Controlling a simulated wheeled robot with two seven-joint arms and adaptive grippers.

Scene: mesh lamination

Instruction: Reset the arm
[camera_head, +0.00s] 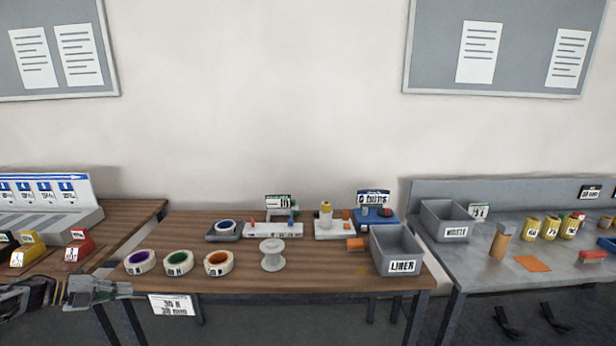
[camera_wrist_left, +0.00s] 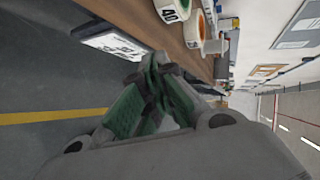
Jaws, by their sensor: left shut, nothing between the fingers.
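My left gripper (camera_head: 118,289) comes in from the left in the head view, just off the front left edge of the middle wooden table (camera_head: 330,281). It is shut and empty. In the left wrist view its green-padded fingers (camera_wrist_left: 155,95) meet, with the floor and the table edge beyond them. My right gripper is in neither view.
Three tape rolls, purple (camera_head: 140,262), green (camera_head: 179,263) and orange (camera_head: 218,263), lie near the gripper. A white spool (camera_head: 271,254) and a grey LINER bin (camera_head: 396,241) stand further right. A sign (camera_head: 172,305) hangs off the table's front edge.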

